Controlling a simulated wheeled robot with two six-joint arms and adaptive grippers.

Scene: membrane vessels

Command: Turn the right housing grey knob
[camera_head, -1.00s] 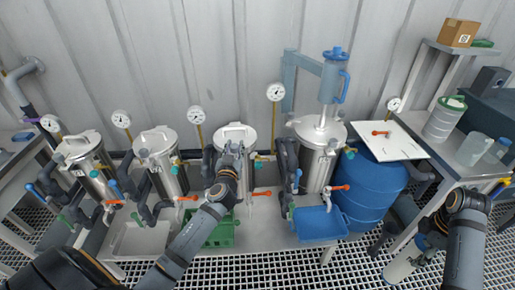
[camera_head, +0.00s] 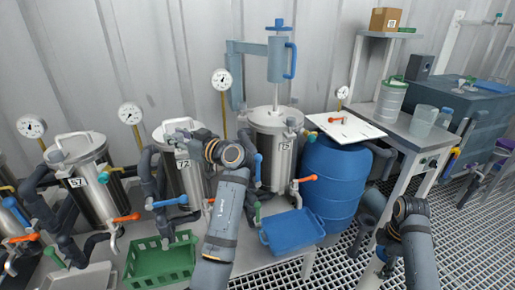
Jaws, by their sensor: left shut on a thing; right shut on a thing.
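The right-most housing is the metal vessel (camera_head: 270,150) labelled 75, with a blue-handled filter unit (camera_head: 281,60) above it. A blue valve handle (camera_head: 258,168) and an orange one (camera_head: 305,179) are on it. I cannot make out a grey knob on it. My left gripper (camera_head: 203,140) is in front of the top of the vessel (camera_head: 178,180) labelled 72, left of vessel 75. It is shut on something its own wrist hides. My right gripper (camera_head: 384,246) is low at the right, mostly hidden by its arm. It seems shut on a pale container (camera_head: 366,283), largely out of frame.
A blue drum (camera_head: 330,190) carrying a white board (camera_head: 352,132) stands right of vessel 75. A blue tray (camera_head: 293,231) and a green crate (camera_head: 150,265) are in front. A grey bench (camera_head: 415,140) is at the right. Vessel 57 (camera_head: 92,195) is at the left.

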